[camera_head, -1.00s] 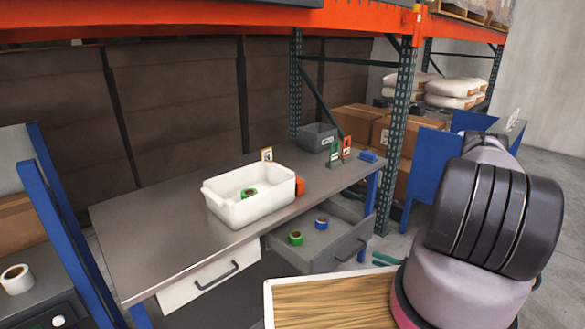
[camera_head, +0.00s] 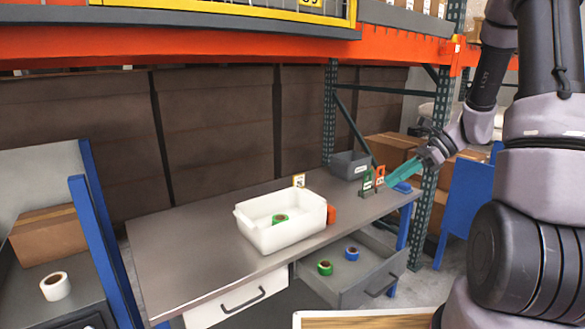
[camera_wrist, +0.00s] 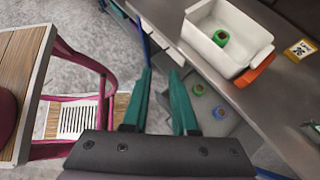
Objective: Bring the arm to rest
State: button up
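My gripper (camera_head: 404,172) is raised at the right of the head view, in front of the bench's far right end. In the wrist view my gripper (camera_wrist: 162,100) shows two teal fingers apart with nothing between them, so it is open and empty. My arm reaches up along the right side of the head view and bends down to the gripper. The fingers hang above the floor beside the bench in the wrist view, apart from any object.
A white bin (camera_head: 284,237) with a green tape roll (camera_head: 279,219) stands on the grey bench (camera_head: 190,258). The open drawer (camera_head: 372,275) holds a green roll (camera_head: 324,267) and a blue roll (camera_head: 351,253). A grey box (camera_head: 350,165) and an orange shelf beam (camera_head: 200,45) are behind.

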jog(key=s+a+r+n+t+h, duration=0.1)
jog(key=s+r+n+t+h, duration=0.2)
jog(key=s+r+n, duration=0.5)
jog(key=s+a+r+n+t+h, duration=0.1)
jog(key=s+r+n+t+h, duration=0.2)
jog(key=r, duration=0.9)
jog(key=s+n+h, duration=0.2)
jog(key=s+n, duration=0.2)
jog(key=s, duration=0.1)
jog(key=shift+n+t, duration=0.3)
jog(key=shift+n, duration=0.1)
